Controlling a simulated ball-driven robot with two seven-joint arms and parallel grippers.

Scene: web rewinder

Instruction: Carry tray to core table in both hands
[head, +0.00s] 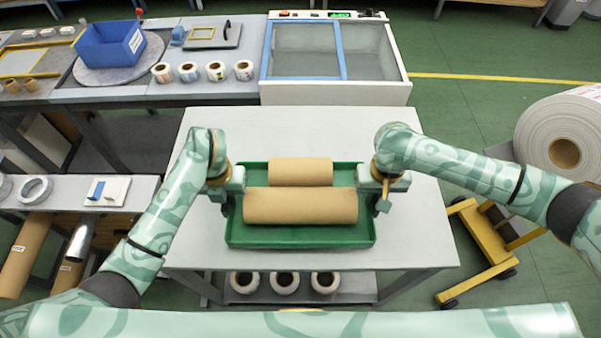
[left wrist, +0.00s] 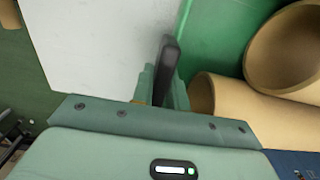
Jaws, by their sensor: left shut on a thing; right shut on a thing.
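A green tray (head: 300,237) is over the white-topped table (head: 420,240) in the middle of the head view. I cannot tell whether it touches the tabletop. Two brown cardboard cores lie in it: a longer front core (head: 300,206) and a shorter back core (head: 300,171). My left gripper (head: 234,180) is shut on the tray's left side wall. My right gripper (head: 368,179) is shut on its right side wall. The left wrist view shows a dark finger at the tray (left wrist: 215,35), with the open ends of the cores beside it; the grip itself is partly hidden.
Several labelled rolls (head: 216,71) and a blue bin (head: 110,45) stand on the back left bench. A glass-topped machine (head: 335,60) is behind the table. Several white rolls (head: 285,282) sit on the table's lower shelf. A yellow trolley (head: 490,255) and a large web roll (head: 565,140) are at right.

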